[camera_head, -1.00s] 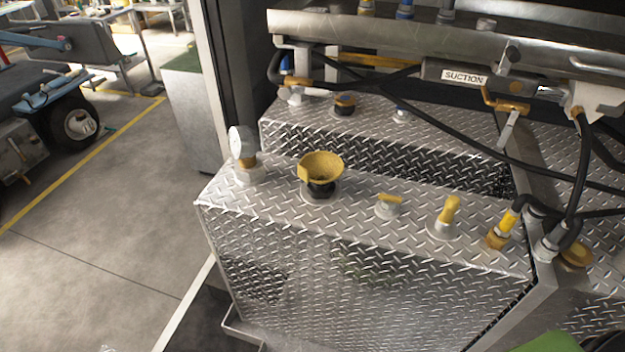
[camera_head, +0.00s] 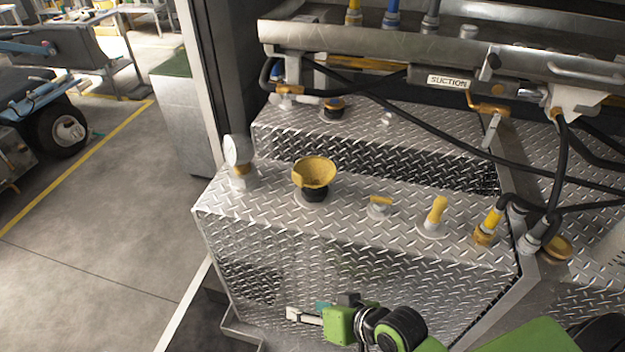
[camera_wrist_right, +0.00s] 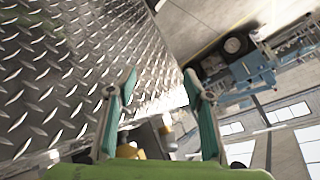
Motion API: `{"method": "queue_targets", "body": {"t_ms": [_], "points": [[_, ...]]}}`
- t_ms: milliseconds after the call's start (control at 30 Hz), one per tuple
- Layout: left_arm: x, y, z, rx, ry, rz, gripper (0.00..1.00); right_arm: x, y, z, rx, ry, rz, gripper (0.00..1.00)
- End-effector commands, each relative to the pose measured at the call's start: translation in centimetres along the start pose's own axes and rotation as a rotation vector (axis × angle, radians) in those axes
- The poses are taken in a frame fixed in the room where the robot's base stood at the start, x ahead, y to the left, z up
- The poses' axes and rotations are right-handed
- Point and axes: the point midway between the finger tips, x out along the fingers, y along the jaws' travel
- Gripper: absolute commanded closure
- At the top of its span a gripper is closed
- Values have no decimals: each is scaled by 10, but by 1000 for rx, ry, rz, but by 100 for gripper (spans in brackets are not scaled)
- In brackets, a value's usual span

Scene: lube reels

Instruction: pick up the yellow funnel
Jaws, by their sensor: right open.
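The yellow funnel (camera_head: 314,172) sits upright in a black neck on top of the diamond-plate tank (camera_head: 270,215), between a white round gauge and a small yellow-handled valve. My right gripper (camera_head: 305,314) is low in front of the tank's front face, below the funnel and apart from it. In the right wrist view its two teal-lined fingers (camera_wrist_right: 160,78) are spread with nothing between the tips. A yellow piece (camera_wrist_right: 128,150) shows low in that view, partly hidden by the gripper body; I cannot tell whether it is the funnel. My left gripper is not in view.
The gauge (camera_head: 238,158) stands left of the funnel. A small valve (camera_head: 380,205), a yellow-handled fitting (camera_head: 435,215) and a hose fitting (camera_head: 487,226) stand to the right. Black hoses and a metal rail (camera_head: 380,45) marked SUCTION lie behind. Open floor (camera_head: 100,240) is at left.

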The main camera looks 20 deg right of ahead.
Motion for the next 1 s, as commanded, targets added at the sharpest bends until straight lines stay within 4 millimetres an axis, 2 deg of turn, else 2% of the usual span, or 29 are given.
{"method": "queue_targets", "body": {"t_ms": [100,267,400,500,600,700,833,1000], "points": [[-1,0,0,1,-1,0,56,3,-22,-36,135,117,-127,53],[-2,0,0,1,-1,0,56,1,-31,-92,397,289,-301,53],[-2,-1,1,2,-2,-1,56,-7,-7,-145,673,459,-429,53],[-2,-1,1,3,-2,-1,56,-15,18,-172,829,562,-485,53],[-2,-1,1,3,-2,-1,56,-22,40,-189,930,636,-517,53],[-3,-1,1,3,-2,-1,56,-26,51,-199,980,676,-533,53],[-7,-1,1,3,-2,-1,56,-19,52,-212,994,690,-539,53],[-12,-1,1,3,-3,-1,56,4,47,-237,991,687,-539,53]]}}
